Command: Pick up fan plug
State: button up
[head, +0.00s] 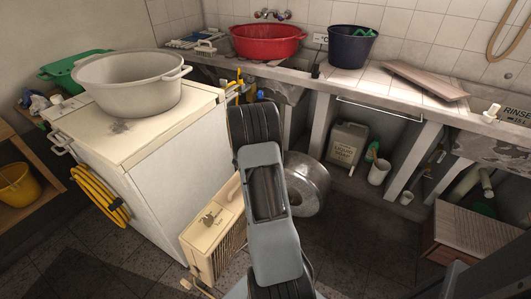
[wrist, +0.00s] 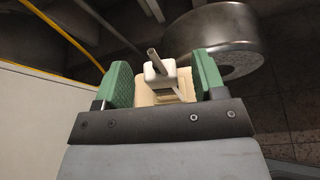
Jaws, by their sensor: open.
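A small cream block with a thin grey rod standing out of it, which looks like the fan plug (wrist: 160,73), shows in the wrist view. It sits between the two green fingers of my gripper (wrist: 163,80). The fingers are open, with a visible gap on each side of the plug. A larger cream piece (wrist: 146,96) lies directly behind it; whether the two are joined I cannot tell. In the head view my arm covers the middle of the scene, and I cannot make out the plug or the fingertips there.
A beige slatted box (head: 213,238) stands left of my arm, beside the white washer (head: 160,185) bearing a grey tub (head: 130,85). A metal drum (head: 305,183) lies right of my arm. The counter (head: 300,75) holds a red basin (head: 267,43) and dark bucket (head: 350,47).

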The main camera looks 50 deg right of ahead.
jog(key=shift+w+d+f, duration=0.2)
jog(key=shift+w+d, duration=0.05)
jog(key=shift+d, duration=0.35)
jog(key=c, duration=1)
jog(key=shift+r, duration=0.1)
